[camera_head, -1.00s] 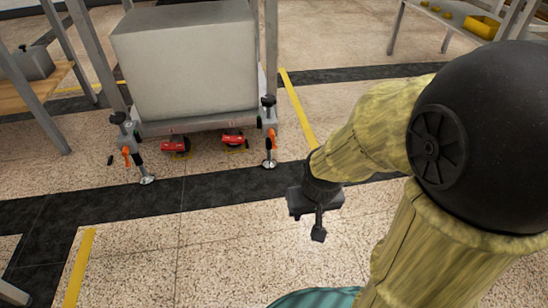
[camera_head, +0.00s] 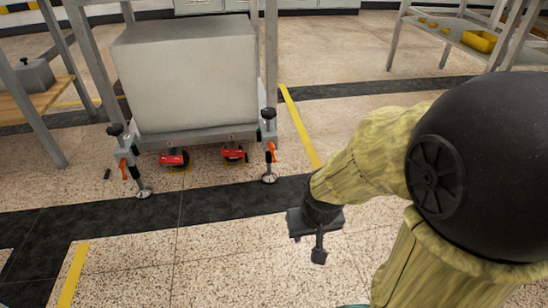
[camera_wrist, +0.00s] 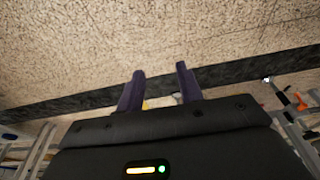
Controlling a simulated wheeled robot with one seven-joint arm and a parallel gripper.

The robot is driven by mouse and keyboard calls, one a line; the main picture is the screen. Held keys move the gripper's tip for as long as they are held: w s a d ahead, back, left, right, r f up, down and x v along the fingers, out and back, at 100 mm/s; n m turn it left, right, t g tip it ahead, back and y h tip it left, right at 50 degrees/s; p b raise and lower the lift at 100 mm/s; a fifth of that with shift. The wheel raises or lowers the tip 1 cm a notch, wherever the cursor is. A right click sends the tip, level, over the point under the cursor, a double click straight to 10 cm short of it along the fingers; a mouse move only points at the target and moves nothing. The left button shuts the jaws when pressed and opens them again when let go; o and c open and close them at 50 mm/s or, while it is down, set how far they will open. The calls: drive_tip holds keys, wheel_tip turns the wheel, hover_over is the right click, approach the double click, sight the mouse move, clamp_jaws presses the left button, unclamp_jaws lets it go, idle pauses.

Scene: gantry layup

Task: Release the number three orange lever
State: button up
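Two orange levers show low on the front of a grey wheeled cart in the head view. One lever (camera_head: 124,169) is at its left front leg, the other (camera_head: 271,152) at its right front leg. No numbers are readable, so I cannot tell which is number three. My gripper (camera_head: 319,256) hangs to the right of and nearer than the cart, apart from both levers. In the wrist view my gripper (camera_wrist: 160,70) has its two dark fingers spread with nothing between them. A small orange part (camera_wrist: 301,106) shows at the right edge there.
The cart carries a large grey block (camera_head: 190,80). Red casters (camera_head: 174,158) and round levelling feet (camera_head: 270,178) are beneath it. A wooden-topped table (camera_head: 40,95) stands at left, and a table with a yellow bin (camera_head: 480,41) at back right. The floor before the cart is clear.

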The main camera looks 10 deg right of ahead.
drive_tip(key=c, duration=0.3)
drive_tip(key=shift+r+p, duration=0.35)
drive_tip(key=c, duration=0.4)
drive_tip(key=w+p+v, duration=0.2)
drive_tip(key=p+v, duration=0.8)
drive_tip(key=w+r+p+v, duration=0.1)
drive_tip(key=w+p+v, duration=0.1)
drive_tip(key=p+v, duration=0.8)
drive_tip(key=w+p+v, duration=0.3)
drive_tip(key=p+v, duration=0.8)
drive_tip(key=shift+r+p, duration=0.25)
drive_tip(key=shift+p, duration=0.1)
clamp_jaws()
drive_tip(key=shift+f, duration=0.15)
